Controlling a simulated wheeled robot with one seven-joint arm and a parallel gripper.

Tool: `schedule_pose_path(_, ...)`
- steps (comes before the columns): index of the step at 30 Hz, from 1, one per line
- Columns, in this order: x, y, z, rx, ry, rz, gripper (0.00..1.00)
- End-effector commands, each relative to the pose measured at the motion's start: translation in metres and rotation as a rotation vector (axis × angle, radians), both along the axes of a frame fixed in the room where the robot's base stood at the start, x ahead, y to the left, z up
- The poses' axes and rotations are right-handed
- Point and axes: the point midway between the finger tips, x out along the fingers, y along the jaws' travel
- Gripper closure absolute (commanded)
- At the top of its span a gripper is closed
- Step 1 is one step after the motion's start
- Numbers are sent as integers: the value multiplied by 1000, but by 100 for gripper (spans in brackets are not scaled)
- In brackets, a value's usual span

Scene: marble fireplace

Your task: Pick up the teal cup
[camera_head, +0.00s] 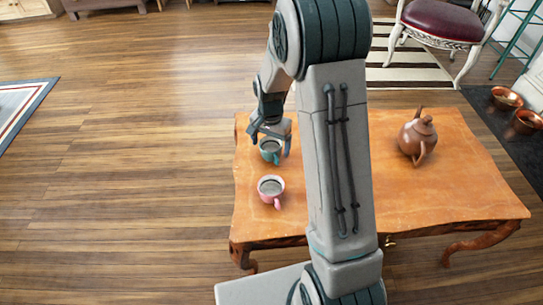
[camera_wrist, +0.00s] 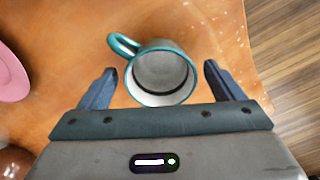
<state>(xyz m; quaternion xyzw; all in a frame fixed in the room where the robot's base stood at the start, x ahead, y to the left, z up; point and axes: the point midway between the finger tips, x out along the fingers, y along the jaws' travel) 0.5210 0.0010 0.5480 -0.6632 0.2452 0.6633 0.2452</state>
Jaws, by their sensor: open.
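The teal cup (camera_head: 270,151) stands on the wooden table near its left edge in the head view. In the wrist view the teal cup (camera_wrist: 160,72) shows its teal rim, pale inside and teal handle, which points to the upper left. My gripper (camera_head: 271,138) is at the cup, just above and behind it in the head view. In the wrist view my gripper (camera_wrist: 158,88) is open, with one finger on each side of the cup. The fingers look apart from the cup's wall. The cup's height relative to the fingertips is hard to tell.
A pink cup (camera_head: 270,186) stands in front of the teal cup; its edge shows in the wrist view (camera_wrist: 10,75). A copper teapot (camera_head: 417,138) stands on the right part of the table (camera_head: 455,190). A red-seated chair (camera_head: 440,20) is behind.

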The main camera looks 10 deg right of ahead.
Motion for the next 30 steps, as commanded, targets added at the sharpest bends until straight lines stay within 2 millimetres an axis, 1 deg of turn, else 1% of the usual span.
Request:
schedule_pose_path(1,-1,0,-13,0,3,0,13)
schedule_pose_path(3,-1,0,-22,0,1,0,13)
schedule_pose_path(6,-1,1,-27,0,0,1,13)
schedule_pose_path(11,-1,0,-25,0,0,1,13)
schedule_pose_path(12,-1,0,-25,0,0,1,18)
schedule_pose_path(14,-1,0,-25,0,0,1,35)
schedule_pose_path(15,-1,0,-25,0,0,1,46)
schedule_pose_path(17,-1,0,-25,0,0,1,63)
schedule_pose_path(18,-1,0,-25,0,0,1,65)
schedule_pose_path(26,0,0,-24,0,-1,1,65)
schedule_pose_path(30,0,0,-16,-1,-2,1,65)
